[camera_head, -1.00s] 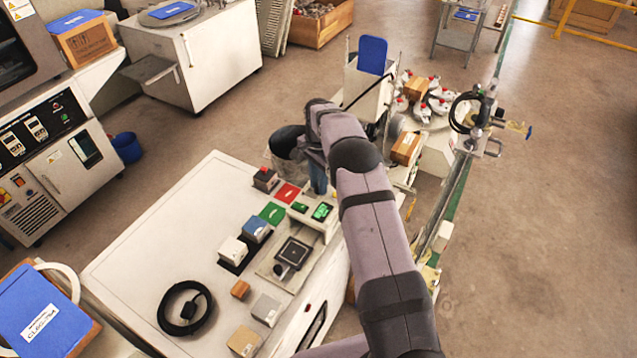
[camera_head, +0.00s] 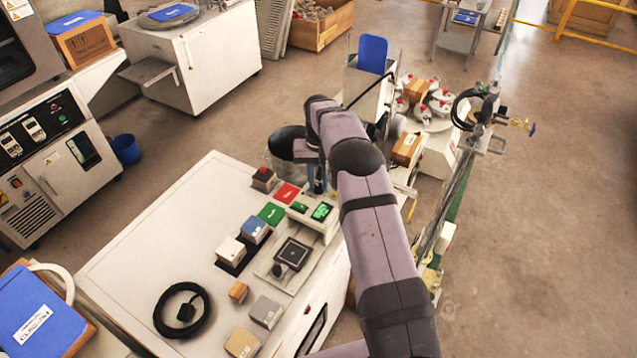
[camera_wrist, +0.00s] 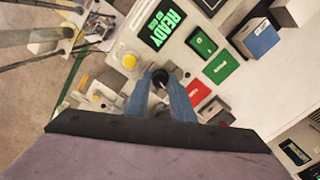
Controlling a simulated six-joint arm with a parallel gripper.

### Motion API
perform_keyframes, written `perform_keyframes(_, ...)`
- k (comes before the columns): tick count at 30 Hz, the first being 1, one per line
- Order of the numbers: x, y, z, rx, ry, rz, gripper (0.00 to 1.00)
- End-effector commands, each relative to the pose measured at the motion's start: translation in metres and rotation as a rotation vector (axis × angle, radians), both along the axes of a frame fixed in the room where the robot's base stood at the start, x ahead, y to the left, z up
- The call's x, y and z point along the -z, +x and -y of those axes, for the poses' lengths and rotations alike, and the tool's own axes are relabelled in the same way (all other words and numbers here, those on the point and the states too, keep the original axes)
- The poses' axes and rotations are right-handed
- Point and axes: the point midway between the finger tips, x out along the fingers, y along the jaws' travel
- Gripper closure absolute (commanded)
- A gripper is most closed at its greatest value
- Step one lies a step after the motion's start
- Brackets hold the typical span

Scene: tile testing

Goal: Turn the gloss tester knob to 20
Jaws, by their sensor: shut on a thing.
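The gloss tester (camera_head: 305,228) is a pale unit on the white bench, with a lit green display (camera_head: 321,211). In the wrist view the display (camera_wrist: 165,22) reads READY. The dark round knob (camera_wrist: 160,77) sits on the tester's panel. My gripper (camera_wrist: 161,76) has its two blue fingers on either side of the knob, shut on it. In the head view my gripper (camera_head: 316,182) points down at the tester's far end, and the knob is hidden there. I cannot read any knob scale or number.
A yellow button (camera_wrist: 130,61) is beside the knob. A red pad (camera_head: 286,193), a green pad (camera_head: 271,213) and several small blocks lie left of the tester. A black cable coil (camera_head: 182,310) lies on the bench. A dark bucket (camera_head: 284,143) stands behind.

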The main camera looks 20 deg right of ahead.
Motion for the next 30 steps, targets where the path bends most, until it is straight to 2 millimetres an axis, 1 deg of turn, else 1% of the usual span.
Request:
perform_keyframes(6, -0.0017, 0.0016, 0.0003, -0.206, -0.001, 0.006, 1.00)
perform_keyframes(15, -0.0020, 0.0017, 0.0002, -0.457, -0.001, 0.006, 1.00)
perform_keyframes(22, -0.0023, 0.0019, 0.0002, -0.582, -0.002, 0.007, 1.00)
perform_keyframes(30, -0.0025, 0.0022, 0.0000, -0.644, -0.002, 0.008, 1.00)
